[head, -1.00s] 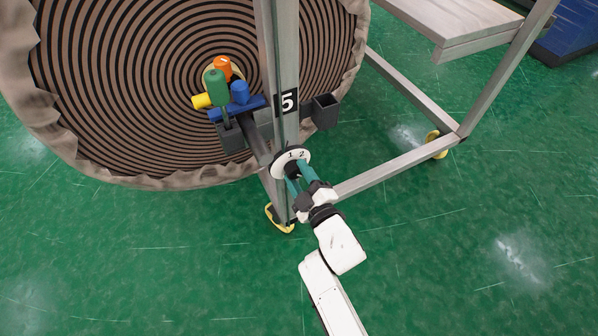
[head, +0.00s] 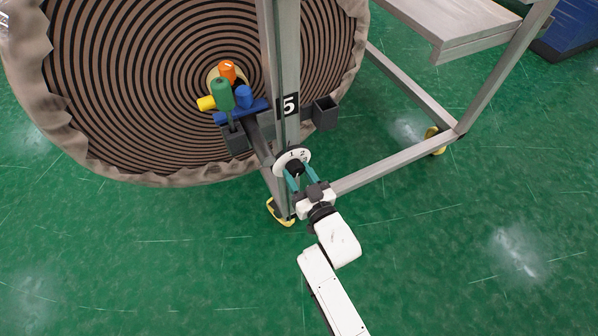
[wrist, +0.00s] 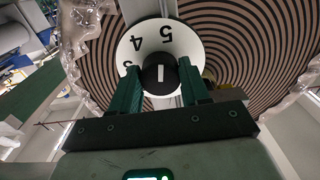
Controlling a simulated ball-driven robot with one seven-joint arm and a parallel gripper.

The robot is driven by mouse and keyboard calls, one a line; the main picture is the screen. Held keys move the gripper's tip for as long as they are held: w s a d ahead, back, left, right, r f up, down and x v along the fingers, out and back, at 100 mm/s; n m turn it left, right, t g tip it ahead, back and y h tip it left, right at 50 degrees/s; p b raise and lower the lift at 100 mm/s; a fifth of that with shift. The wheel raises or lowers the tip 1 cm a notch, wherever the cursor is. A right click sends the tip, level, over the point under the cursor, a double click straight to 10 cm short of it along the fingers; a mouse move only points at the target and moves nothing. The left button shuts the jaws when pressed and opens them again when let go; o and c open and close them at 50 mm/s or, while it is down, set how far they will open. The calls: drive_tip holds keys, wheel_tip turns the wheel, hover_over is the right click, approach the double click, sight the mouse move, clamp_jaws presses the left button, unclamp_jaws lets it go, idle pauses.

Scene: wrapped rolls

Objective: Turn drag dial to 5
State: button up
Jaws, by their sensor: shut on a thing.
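The drag dial is a white numbered disc (head: 281,161) with a black central knob (head: 294,168), low on the metal post. The head view shows 1 and 2 on its upper part. In the wrist view, the disc (wrist: 140,50) shows 5, 4 and a partly hidden 3, upside down. There the knob (wrist: 160,73) bears a short white line running nearly up and down the picture, below the 5. My gripper (head: 297,174) is shut on the knob, one teal finger on each side. The gripper also shows in the wrist view (wrist: 160,83), its fingers hiding the disc's lower part.
A large wrapped roll (head: 130,90) stands behind the metal post (head: 284,60). A 5 label (head: 288,105) and a dark open box (head: 325,112) sit above the dial. A frame bar (head: 395,163) runs right. Green floor (head: 450,260) is clear in front.

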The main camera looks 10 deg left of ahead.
drive_tip(key=shift+f+m, duration=0.15)
drive_tip(key=shift+m, duration=0.65)
drive_tip(key=shift+s, duration=0.1)
drive_tip(key=o, duration=1.1)
drive_tip(key=shift+c, duration=0.2)
drive_tip(key=p+v, duration=0.4)
drive_tip(key=v, duration=0.6)
drive_tip(key=shift+s+d, duration=0.3)
